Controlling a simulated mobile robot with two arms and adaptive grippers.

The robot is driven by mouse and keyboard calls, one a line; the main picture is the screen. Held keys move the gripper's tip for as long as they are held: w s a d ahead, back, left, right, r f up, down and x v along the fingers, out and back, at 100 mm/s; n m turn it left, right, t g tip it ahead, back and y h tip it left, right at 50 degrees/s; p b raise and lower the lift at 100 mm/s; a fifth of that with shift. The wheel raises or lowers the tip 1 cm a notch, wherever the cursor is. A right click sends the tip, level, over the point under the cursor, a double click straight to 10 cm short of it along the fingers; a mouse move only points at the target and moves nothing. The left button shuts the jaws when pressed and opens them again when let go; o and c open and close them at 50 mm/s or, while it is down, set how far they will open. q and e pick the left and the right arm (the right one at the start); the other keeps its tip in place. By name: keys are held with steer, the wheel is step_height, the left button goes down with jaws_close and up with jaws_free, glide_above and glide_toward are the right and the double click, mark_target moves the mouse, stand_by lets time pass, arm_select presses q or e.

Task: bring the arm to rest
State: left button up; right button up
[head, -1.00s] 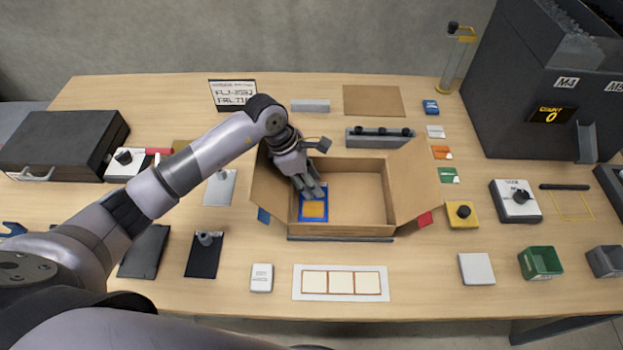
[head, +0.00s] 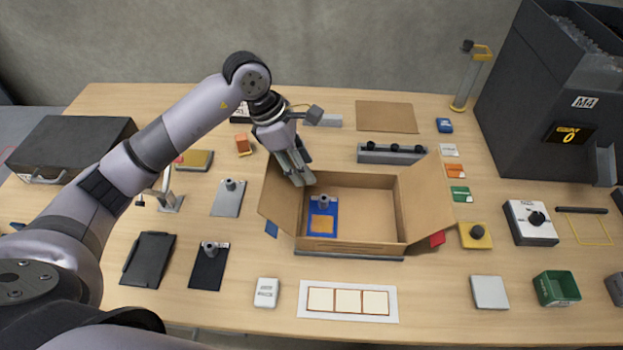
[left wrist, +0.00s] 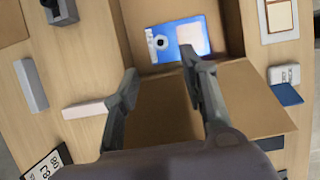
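My left gripper (head: 298,176) is above the left side of the open cardboard box (head: 350,179), pointing down. In the left wrist view its two fingers (left wrist: 160,80) stand apart with nothing between them. A blue card or packet with an orange patch (head: 322,216) lies on the box floor at the left, below and apart from the gripper; it also shows in the left wrist view (left wrist: 165,47). My right gripper is not in view.
A grey bar with black knobs (head: 392,154) stands behind the box. A dark feeder (head: 540,130) stands at the right.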

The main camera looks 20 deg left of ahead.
arm_select(q)
steer(key=shift+s+a+r, duration=0.1)
steer(key=shift+a+r, duration=0.15)
steer(key=shift+r, duration=0.25)
